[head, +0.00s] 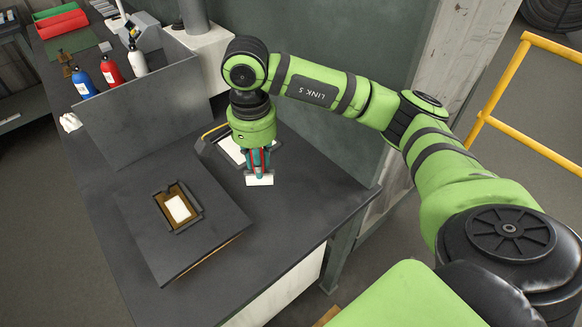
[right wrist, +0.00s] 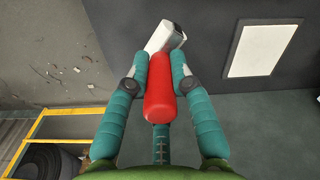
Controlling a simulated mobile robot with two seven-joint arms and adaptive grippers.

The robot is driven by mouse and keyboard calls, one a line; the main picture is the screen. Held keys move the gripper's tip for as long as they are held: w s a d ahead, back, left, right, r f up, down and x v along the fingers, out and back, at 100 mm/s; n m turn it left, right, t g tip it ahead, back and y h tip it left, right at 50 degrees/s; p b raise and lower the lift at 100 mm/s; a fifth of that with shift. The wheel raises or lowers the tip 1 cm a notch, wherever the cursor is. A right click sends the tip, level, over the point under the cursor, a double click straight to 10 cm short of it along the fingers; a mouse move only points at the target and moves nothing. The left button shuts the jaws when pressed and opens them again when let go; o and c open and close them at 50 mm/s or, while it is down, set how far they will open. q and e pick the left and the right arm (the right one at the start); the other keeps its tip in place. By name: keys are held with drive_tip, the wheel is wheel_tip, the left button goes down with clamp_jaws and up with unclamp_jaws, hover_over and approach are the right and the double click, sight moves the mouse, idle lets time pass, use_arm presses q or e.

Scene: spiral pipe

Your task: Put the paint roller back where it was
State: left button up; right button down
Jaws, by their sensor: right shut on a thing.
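The paint roller has a red handle (right wrist: 159,95) and a white roller head (right wrist: 165,38). My right gripper (head: 258,163) is shut on the red handle, with one teal finger on each side in the right wrist view (right wrist: 159,68). In the head view, the white roller head (head: 260,180) hangs below the fingers, over the dark tabletop near its back right part. I cannot tell whether it touches the table. A white rectangle (right wrist: 263,47) lies on the dark surface beside the roller in the right wrist view. My left gripper is not in view.
A raised dark panel (head: 150,235) with a framed white pad (head: 178,208) stands on the table (head: 290,235). A grey partition (head: 140,110) stands behind it. Blue (head: 84,83), red (head: 110,70) and white (head: 137,60) bottles stand beyond. A yellow rail (head: 535,148) is at right.

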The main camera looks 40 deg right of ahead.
drive_tip(key=w+d+f+m, duration=0.3)
drive_tip(key=d+m, duration=0.6)
drive_tip(key=m, duration=1)
drive_tip(key=shift+m, duration=0.3)
drive_tip(key=f, duration=0.3)
drive_tip(key=f+p, duration=0.1)
drive_tip(key=f, duration=0.2)
drive_tip(key=w+f+p, duration=0.1)
drive_tip(key=f, duration=0.1)
drive_tip(key=shift+f, duration=0.8)
drive_tip(key=c, duration=1.1)
unclamp_jaws()
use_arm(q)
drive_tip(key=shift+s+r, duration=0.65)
